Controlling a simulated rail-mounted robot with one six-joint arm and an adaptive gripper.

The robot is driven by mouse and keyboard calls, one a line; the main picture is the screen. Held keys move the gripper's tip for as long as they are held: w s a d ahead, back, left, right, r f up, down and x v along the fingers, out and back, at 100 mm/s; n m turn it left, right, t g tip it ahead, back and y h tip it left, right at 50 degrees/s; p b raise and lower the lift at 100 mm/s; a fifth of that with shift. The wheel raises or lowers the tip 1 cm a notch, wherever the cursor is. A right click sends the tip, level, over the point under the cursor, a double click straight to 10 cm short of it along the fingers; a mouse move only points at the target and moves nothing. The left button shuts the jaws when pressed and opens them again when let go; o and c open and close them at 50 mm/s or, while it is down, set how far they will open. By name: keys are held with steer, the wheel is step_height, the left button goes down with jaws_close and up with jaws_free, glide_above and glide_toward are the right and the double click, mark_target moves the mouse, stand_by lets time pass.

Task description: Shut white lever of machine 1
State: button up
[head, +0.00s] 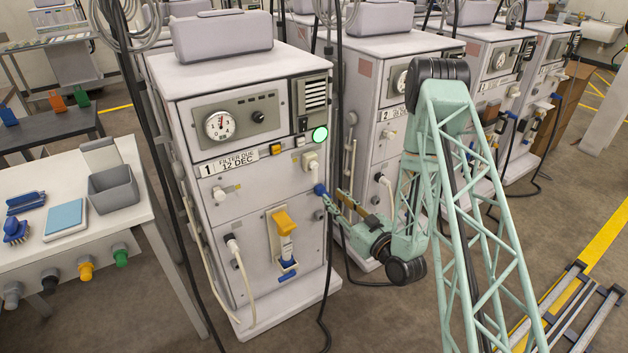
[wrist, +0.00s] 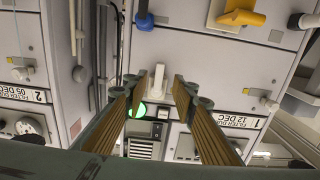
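Machine 1 (head: 250,215) is a pale grey cabinet with a "1" and a "12 DEC" filter label. The white lever (head: 311,162) sits near the right edge of its front, below the lit green lamp. My gripper (head: 335,203) is right of and below the lever in the head view. In the wrist view my gripper (wrist: 161,76) is open, its fingers spread and empty. I cannot tell whether the fingertips touch the lever.
A yellow handle (head: 287,222) and a white knob (head: 222,193) are on the same front. A blue coupling (head: 319,189) is close below the lever. Machine 2 (head: 375,110) stands to the right, with dark cables between. A side table (head: 130,222) is at left.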

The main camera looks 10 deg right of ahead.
mark_target(316, 181)
steer(key=shift+b+x, duration=1.15)
steer(key=shift+x, duration=5.65)
steer(key=shift+c, duration=0.4)
jaws_close()
